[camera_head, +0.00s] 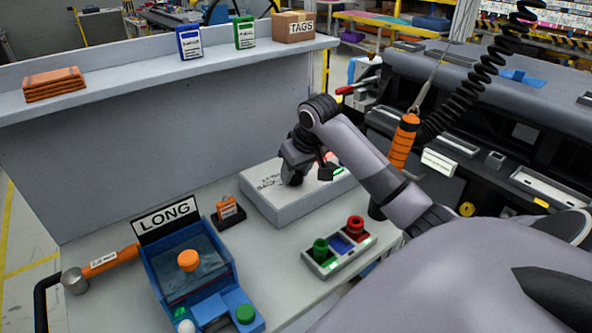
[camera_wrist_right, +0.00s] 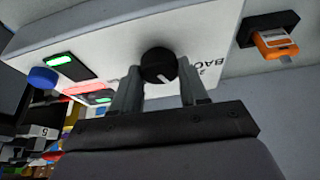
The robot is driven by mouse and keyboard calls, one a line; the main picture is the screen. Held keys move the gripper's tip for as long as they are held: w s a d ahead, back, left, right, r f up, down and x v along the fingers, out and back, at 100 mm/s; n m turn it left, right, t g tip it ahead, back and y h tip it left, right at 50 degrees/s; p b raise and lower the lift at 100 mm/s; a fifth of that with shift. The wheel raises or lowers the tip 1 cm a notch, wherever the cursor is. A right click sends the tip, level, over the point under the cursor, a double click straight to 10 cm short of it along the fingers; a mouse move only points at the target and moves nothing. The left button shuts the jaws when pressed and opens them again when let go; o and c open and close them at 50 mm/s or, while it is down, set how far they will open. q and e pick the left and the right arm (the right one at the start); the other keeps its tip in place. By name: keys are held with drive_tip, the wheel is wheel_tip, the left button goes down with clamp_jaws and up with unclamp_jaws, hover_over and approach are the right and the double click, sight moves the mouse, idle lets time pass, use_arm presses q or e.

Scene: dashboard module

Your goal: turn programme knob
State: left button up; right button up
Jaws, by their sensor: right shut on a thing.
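The programme knob (camera_wrist_right: 158,64) is a round black knob with a white pointer line, on the light panel of a box. The panel (camera_wrist_right: 203,28) carries printed lettering beside the knob. My right gripper (camera_wrist_right: 156,78) has one finger on either side of the knob and is shut on it. In the head view my right gripper (camera_head: 292,170) is over the far left part of the same grey-white box (camera_head: 268,208), and it hides the knob there. My left gripper is not in view.
Green and red lit windows and a blue button (camera_wrist_right: 43,77) are on the same panel. An orange-tagged holder (camera_head: 228,211) stands left of the box. A button box (camera_head: 338,251) is in front. A blue LONG bin (camera_head: 193,270) and a hammer (camera_head: 100,268) are at left.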

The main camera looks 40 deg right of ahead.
drive_tip(key=o, duration=1)
drive_tip(key=v, duration=0.7)
drive_tip(key=shift+r, duration=0.1)
